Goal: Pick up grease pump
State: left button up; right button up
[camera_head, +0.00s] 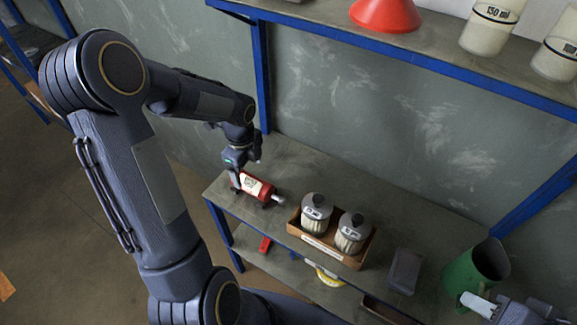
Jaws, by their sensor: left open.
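The grease pump, which I take to be the red cylinder with a pale label and a metallic nozzle (257,187), lies on its side near the left end of the workbench's upper shelf. My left gripper (237,180) is open, pointing down at the pump's left end. Its fingers partly overlap that end in the view; I cannot tell whether they touch it. My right gripper (478,304) shows only in part at the lower right corner, in front of the green container; its jaws are not clear.
A wooden box (328,253) with two filter-like canisters stands right of the pump. Further right are a dark grey block (405,271) and a green open container (462,274). A blue-edged shelf (440,62) with a red funnel (386,14) hangs above. The lower shelf holds small items.

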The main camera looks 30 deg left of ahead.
aim_at(251, 179)
pick_arm(q)
jog(key=shift+m, duration=0.4)
jog(key=f, duration=0.8)
jog(key=shift+w+d+f, duration=0.15)
jog(key=shift+w+f, duration=0.1)
jog(key=shift+w, duration=0.1)
jog(key=shift+r, duration=0.1)
grip_shut()
